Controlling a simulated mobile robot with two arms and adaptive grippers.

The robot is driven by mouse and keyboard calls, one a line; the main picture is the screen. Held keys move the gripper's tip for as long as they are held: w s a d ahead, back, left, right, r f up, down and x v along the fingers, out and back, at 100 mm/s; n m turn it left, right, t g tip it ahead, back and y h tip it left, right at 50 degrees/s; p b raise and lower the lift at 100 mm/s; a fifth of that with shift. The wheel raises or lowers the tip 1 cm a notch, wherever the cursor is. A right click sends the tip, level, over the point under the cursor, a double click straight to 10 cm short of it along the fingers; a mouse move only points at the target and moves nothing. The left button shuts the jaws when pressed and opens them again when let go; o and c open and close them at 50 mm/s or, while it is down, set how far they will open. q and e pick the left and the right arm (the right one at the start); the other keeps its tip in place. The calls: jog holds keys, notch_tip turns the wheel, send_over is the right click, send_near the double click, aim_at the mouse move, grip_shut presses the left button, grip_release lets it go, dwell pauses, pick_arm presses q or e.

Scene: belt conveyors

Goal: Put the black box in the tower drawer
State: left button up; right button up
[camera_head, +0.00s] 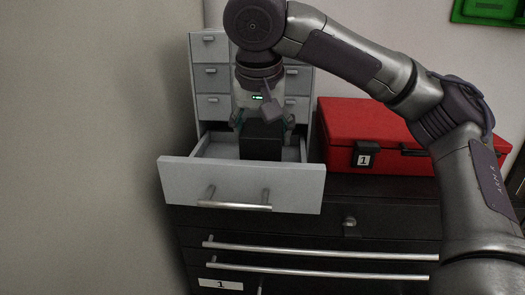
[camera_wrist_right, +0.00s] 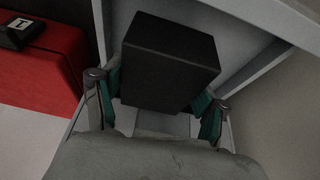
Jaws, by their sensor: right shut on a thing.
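The black box (camera_head: 262,140) is inside the open bottom drawer (camera_head: 240,187) of the grey drawer tower (camera_head: 210,47) in the head view. My right gripper (camera_head: 262,122) reaches down into the drawer from above and is shut on the box. In the right wrist view, the black box (camera_wrist_right: 170,62) sits between the green-padded fingers of the right gripper (camera_wrist_right: 165,108), with the light drawer walls around it. Whether the box touches the drawer floor is hard to tell. My left gripper is not in view.
A red case (camera_head: 375,125) with a black tag marked 1 stands right of the tower. Both are on a dark cabinet (camera_head: 300,222) with long metal handles. A plain wall is close on the left. A green object (camera_head: 490,10) is at the top right.

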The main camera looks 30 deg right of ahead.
aim_at(263, 153)
jog(key=f+p, duration=0.1)
jog(key=f, duration=0.2)
jog(key=shift+s, duration=0.2)
jog(key=shift+w+d+f, duration=0.1)
jog(key=shift+f, duration=0.4)
jog(key=o, duration=1.1)
jog(key=shift+a, duration=0.2)
jog(key=shift+c, duration=0.2)
jog(key=shift+o, duration=1.4)
jog(key=shift+d+f, duration=0.1)
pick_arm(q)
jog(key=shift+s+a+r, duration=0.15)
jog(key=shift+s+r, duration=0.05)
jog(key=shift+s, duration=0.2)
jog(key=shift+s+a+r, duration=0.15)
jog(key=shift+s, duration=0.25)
